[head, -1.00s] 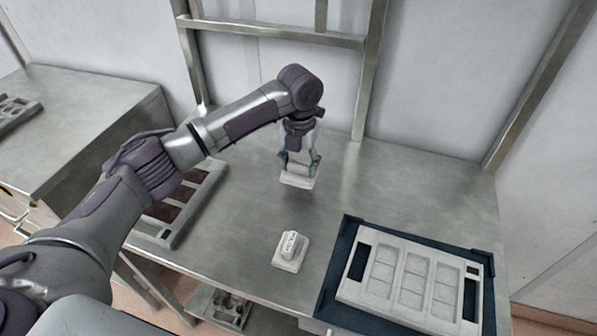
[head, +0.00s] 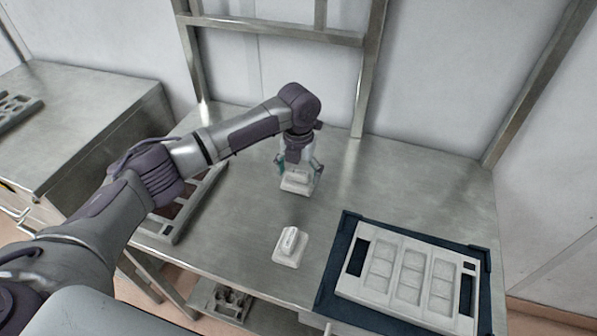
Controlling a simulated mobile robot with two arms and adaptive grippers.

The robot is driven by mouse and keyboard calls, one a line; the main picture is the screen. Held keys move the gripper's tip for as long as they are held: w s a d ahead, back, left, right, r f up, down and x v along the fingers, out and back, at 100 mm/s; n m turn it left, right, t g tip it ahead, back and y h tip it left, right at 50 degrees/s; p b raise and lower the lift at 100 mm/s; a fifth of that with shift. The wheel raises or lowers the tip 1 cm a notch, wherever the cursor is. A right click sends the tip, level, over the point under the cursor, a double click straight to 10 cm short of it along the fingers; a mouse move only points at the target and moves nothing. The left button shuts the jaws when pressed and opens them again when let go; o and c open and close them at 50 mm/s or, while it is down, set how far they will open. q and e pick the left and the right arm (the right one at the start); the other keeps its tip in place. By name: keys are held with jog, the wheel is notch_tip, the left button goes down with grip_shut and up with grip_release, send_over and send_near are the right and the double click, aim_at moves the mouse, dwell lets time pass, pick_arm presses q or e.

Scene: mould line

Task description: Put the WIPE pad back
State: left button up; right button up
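One white pad (head: 296,185) with a raised grip appears to rest on the steel table, below my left gripper (head: 299,171). The gripper points down with its fingers spread on either side of the pad's grip, and looks open. A second white pad (head: 288,250) with a raised grip sits on the table nearer the front edge. I cannot read the lettering on either pad. My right gripper is not in view.
A grey mould plate (head: 384,311) with several recesses lies on a dark blue mat (head: 352,227) at the right. A slotted rack (head: 187,222) lies at the left, partly behind my arm. Metal frame posts (head: 368,75) stand at the back.

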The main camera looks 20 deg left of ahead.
aim_at(299, 172)
pick_arm(q)
notch_tip(299, 172, up, 12)
jog(key=b, duration=0.2)
jog(key=shift+r, duration=0.15)
dwell(0.6)
